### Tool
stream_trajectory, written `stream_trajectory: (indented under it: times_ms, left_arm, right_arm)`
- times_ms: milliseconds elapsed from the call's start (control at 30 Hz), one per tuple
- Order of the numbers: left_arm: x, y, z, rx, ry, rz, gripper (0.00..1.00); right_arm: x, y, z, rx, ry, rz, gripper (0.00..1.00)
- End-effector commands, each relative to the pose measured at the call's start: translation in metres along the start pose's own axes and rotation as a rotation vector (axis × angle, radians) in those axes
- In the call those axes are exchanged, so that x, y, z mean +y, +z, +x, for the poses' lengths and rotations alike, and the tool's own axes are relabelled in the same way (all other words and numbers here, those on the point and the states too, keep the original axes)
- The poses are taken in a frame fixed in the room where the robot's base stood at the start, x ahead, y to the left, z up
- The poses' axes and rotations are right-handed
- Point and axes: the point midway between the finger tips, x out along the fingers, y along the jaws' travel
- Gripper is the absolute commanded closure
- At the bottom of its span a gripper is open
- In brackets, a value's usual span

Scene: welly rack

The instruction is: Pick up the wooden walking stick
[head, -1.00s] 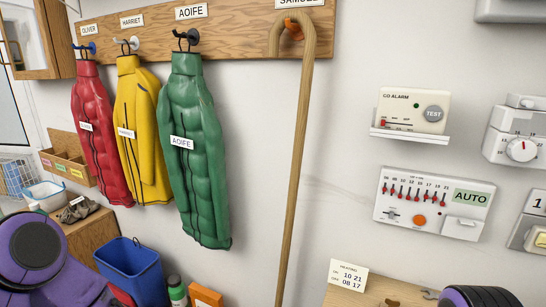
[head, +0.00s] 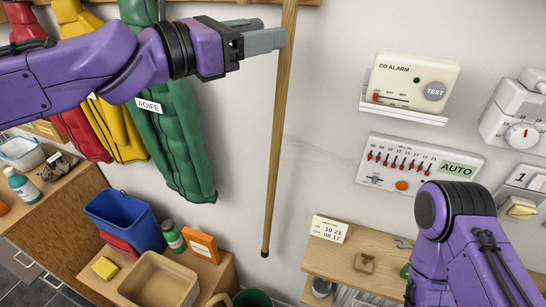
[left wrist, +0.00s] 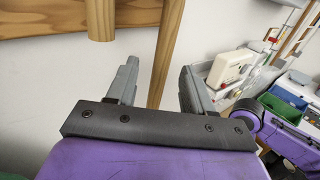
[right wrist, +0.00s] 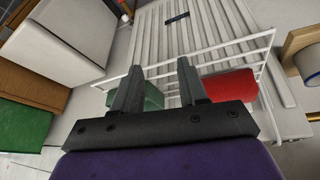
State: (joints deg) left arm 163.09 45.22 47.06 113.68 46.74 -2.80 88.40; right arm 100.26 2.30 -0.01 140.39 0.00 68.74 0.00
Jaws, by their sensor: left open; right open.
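The wooden walking stick (head: 277,140) hangs upright against the wall, its dark tip (head: 265,253) free at the bottom. Its crook is above the head view. My left gripper (head: 283,37) is open at the upper shaft, its fingers overlapping the stick's left edge. In the left wrist view the shaft (left wrist: 167,45) shows between the two open fingers, with the end of the crook (left wrist: 100,20) to the left. No grip on the stick shows. My right gripper (right wrist: 158,75) is open and empty in the right wrist view; in the head view only its arm shows.
A green jacket (head: 185,140) hangs left of the stick, partly behind my left arm. A CO alarm (head: 408,85) and a heating control panel (head: 415,165) are to the right. A blue bin (head: 125,220) and a wooden shelf (head: 345,255) are below. Bare wall flanks the lower shaft.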

Motion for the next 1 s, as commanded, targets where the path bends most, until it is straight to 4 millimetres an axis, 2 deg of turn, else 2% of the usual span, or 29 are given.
stream_trajectory:
  times_ms: [333,600,767,1000]
  left_arm:
    - [-0.006,0.004,0.053,0.003,-0.003,-0.001,0.48]
    - [-0.006,0.004,0.058,0.001,-0.003,0.000,0.48]
    - [-0.006,0.004,0.058,0.001,-0.003,0.000,1.00]
    - [-0.006,0.005,0.058,0.000,-0.003,0.001,1.00]
  right_arm:
    - [0.000,-0.003,-0.007,0.000,-0.001,0.000,0.57]
    - [0.000,-0.003,-0.006,0.001,0.000,0.000,0.57]
    - [0.000,-0.003,-0.006,0.000,0.000,0.000,0.57]
    - [0.000,-0.003,-0.006,0.000,0.000,0.000,0.57]
